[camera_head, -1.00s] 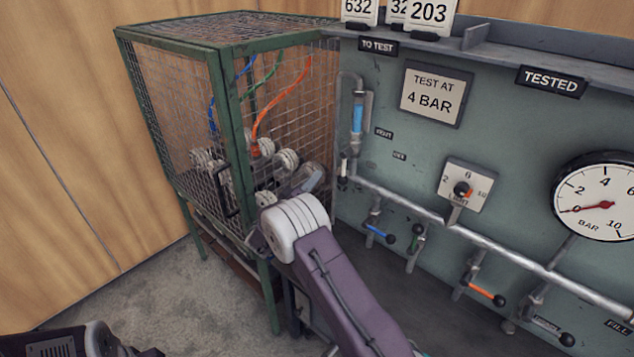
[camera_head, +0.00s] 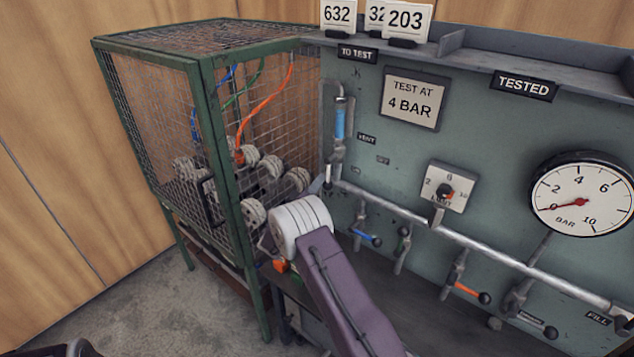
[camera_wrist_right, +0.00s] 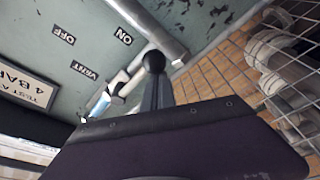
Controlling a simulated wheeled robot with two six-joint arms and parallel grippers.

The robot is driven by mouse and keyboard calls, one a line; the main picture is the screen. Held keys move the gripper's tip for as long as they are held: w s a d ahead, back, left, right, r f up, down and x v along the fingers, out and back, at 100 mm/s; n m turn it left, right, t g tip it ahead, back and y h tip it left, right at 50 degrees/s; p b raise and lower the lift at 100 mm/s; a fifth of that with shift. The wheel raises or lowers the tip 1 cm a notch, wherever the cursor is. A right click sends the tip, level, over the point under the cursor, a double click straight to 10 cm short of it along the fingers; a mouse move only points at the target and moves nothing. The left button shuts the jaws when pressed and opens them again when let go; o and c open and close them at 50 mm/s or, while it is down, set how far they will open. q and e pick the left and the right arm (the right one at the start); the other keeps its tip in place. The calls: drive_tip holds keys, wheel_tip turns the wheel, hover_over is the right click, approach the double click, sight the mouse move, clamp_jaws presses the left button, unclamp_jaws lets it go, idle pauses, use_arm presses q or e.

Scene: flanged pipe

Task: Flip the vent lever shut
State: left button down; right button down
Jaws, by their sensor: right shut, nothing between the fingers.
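The vent lever (camera_head: 328,174) has a pale sleeve and a dark ball end. It hangs down below a blue-sleeved vertical pipe, at the left of the green panel. In the right wrist view its black ball (camera_wrist_right: 153,62) shows beyond my fingertips, near the ON label; the VENT and OFF labels are farther left. My right gripper (camera_wrist_right: 154,88) is shut and empty, its tips close to the ball; I cannot tell whether they touch. In the head view my right wrist mostly hides it.
A green mesh cage (camera_head: 222,150) with flanged parts stands left of the lever, close to my right arm. Blue (camera_head: 366,238) and orange (camera_head: 468,289) levers hang from the pipe on the right. A gauge (camera_head: 582,200) reads near 0.

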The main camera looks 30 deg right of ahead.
drive_tip(key=shift+s+d+n, duration=0.1)
drive_tip(key=shift+s+n, duration=0.15)
drive_tip(key=shift+n, duration=0.25)
drive_tip(key=s+n, duration=0.1)
drive_tip(key=s+n+y, duration=0.1)
drive_tip(key=n, duration=0.1)
drive_tip(key=shift+d+f+b, duration=0.15)
drive_tip(key=shift+d+b, duration=0.15)
drive_tip(key=shift+d, duration=0.1)
drive_tip(key=n, duration=0.1)
drive_tip(key=s+n, duration=0.1)
drive_tip(key=shift+s+d+r+n, duration=0.2)
drive_tip(key=shift+s+d+n, duration=0.1)
drive_tip(key=shift+d+n, duration=0.1)
drive_tip(key=shift+s+d+r+n+g+y, duration=0.1)
drive_tip(key=shift+s+r+n+g+y, duration=0.15)
drive_tip(key=shift+n, duration=0.2)
drive_tip(key=shift+s+d+r+n+g+y, duration=0.15)
drive_tip(key=shift+s+n, duration=0.15)
drive_tip(key=shift+n, duration=0.15)
drive_tip(key=s+d+r+n+g+p, duration=0.1)
drive_tip(key=s+r+n+p, duration=0.2)
drive_tip(key=n, duration=0.4)
drive_tip(key=shift+s+d+r+n+g+y+p, duration=0.3)
drive_tip(key=shift+s+r, duration=0.2)
drive_tip(key=shift+r, duration=0.55)
